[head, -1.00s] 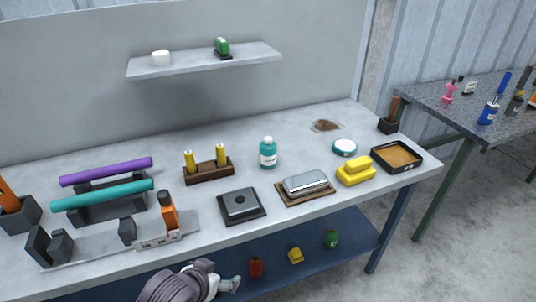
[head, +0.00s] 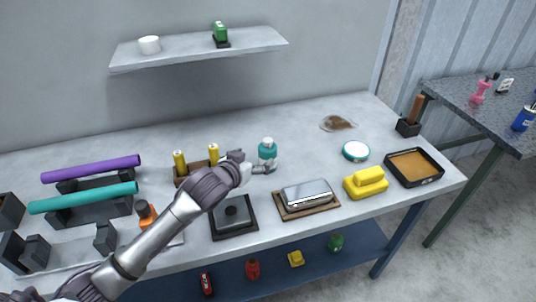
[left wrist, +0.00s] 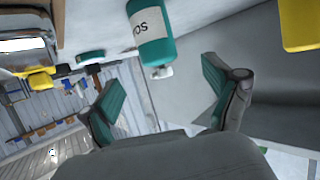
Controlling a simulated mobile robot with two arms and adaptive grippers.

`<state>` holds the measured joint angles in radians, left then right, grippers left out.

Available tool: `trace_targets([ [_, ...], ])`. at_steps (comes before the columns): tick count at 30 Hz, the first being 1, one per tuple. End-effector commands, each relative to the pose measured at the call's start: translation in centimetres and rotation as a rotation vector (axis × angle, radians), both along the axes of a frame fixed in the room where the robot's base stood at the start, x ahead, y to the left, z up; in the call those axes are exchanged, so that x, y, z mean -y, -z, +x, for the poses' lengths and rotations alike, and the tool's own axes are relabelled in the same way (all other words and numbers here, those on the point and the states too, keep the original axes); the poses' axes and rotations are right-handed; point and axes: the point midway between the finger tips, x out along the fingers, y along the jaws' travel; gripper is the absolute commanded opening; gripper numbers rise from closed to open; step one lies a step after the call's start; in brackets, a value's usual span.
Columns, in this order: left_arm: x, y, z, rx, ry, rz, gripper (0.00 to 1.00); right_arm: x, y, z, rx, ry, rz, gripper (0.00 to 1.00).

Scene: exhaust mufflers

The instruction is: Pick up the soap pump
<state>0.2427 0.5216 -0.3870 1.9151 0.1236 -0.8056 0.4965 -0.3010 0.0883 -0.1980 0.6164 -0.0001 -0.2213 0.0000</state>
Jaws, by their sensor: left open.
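The soap pump (head: 268,151) is a teal bottle with a pale label and a white top, standing upright on the grey workbench (head: 320,242). My left gripper (head: 250,165) is just left of it in the head view, open and empty. In the left wrist view the soap pump (left wrist: 150,38) appears upside down, its white top pointing toward the gap between the open fingers of my left gripper (left wrist: 158,92). The bottle looks to be beyond the fingertips, with no clear contact. My right gripper is not in view.
A wooden holder with yellow candle-like sticks (head: 180,162) stands left of my gripper. A black square plate (head: 233,216) and a silver case on a board (head: 306,195) lie in front. A yellow block (head: 366,183) is to the right. A wall shelf (head: 200,52) hangs above.

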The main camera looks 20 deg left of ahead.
Motion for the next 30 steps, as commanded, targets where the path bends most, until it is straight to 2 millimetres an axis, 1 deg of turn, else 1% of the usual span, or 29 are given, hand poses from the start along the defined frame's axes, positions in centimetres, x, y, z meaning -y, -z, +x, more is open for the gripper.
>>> trace_targets([
  [1,0.2,0.3,1.0,0.000,0.000,0.000,0.89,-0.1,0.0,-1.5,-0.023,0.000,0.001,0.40],
  [3,0.3,0.7,2.0,0.001,0.000,-0.001,0.89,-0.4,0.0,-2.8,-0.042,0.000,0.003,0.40],
  [5,0.5,1.0,2.6,0.000,0.000,-0.001,0.89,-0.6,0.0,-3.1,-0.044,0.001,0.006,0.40],
  [8,0.6,1.3,3.2,0.001,0.001,-0.001,0.89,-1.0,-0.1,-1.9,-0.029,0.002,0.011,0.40],
  [12,0.7,1.9,4.1,-0.002,0.000,0.000,0.89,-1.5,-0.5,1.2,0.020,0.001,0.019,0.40],
  [15,1.0,2.6,5.3,-0.002,0.000,0.000,0.89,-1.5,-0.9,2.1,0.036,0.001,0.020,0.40],
  [17,1.1,3.1,6.0,-0.001,-0.001,0.001,0.89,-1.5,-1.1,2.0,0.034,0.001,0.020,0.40],
  [21,1.4,3.8,7.4,0.000,0.000,0.000,0.89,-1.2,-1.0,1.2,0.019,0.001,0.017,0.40],
  [27,1.4,4.0,7.8,-0.001,0.001,0.001,0.89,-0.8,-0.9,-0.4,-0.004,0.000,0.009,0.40],
  [30,1.4,4.0,7.7,-0.001,0.001,0.001,0.89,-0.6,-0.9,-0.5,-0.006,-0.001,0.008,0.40],
])
